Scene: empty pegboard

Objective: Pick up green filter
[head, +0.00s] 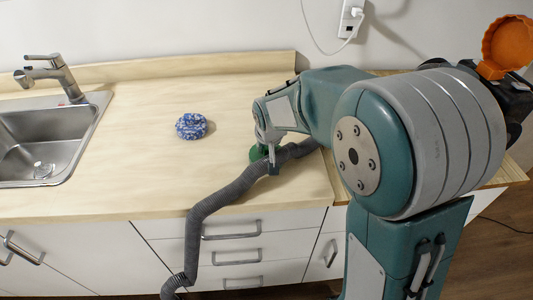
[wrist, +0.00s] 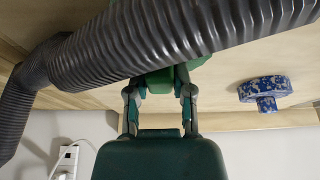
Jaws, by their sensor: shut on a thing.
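The green filter (head: 257,153) is on or just above the wooden counter in the head view, mostly hidden behind my gripper and a grey hose. In the wrist view, green parts of the filter (wrist: 160,81) show between the fingertips, with the grey hose crossing in front. My gripper (head: 271,155) points down at the filter. In the wrist view my gripper (wrist: 160,92) has its two fingers closed against the green filter. I cannot tell whether the filter is lifted off the counter.
The grey ribbed hose (head: 232,190) runs over the counter edge past the drawers. A blue-and-white speckled round object (head: 191,126) lies to the left on the counter (head: 125,150). A sink (head: 45,140) is at far left. Counter between sink and speckled object is clear.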

